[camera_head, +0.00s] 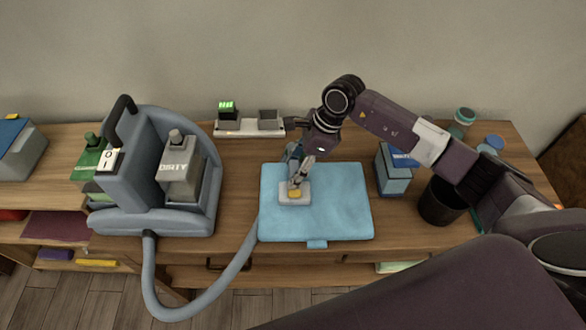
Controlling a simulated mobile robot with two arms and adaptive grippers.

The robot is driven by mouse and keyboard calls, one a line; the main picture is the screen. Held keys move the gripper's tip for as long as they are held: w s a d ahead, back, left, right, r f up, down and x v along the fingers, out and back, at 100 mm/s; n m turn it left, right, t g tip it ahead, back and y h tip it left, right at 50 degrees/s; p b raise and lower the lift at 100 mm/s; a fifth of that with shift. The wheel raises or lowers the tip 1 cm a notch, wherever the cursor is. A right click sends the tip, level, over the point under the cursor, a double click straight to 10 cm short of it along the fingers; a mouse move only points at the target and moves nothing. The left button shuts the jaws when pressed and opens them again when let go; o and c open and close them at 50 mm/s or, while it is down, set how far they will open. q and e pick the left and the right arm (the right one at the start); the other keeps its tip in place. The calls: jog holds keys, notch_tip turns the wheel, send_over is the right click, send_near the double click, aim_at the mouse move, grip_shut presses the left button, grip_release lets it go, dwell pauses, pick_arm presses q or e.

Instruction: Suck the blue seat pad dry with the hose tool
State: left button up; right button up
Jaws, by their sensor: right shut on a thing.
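The blue seat pad (340,205) lies flat on the wooden table, with a small tab at its front edge. My right gripper (296,181) reaches down over the pad's left part and is shut on the hose tool (300,199). The tool's pale, wide head with a yellow part rests on or just above the pad; I cannot tell whether it touches. The grey-blue hose (190,308) runs from the cleaning machine (130,185), loops below the table's front edge and rises to the pad's left side. My left gripper is not in view.
Right of the pad stand a blue-and-grey box (394,178) and a dark cup (440,203). Small jars (463,118) stand behind.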

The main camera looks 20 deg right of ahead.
jog(key=shift+r, duration=0.65)
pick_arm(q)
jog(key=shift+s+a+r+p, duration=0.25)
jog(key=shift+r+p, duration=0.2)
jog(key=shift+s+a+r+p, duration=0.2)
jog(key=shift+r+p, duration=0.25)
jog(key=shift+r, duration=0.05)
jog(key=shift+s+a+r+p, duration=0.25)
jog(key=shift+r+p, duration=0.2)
pick_arm(e)
jog(key=shift+w+r, duration=0.1)
jog(key=shift+r, duration=3.05)
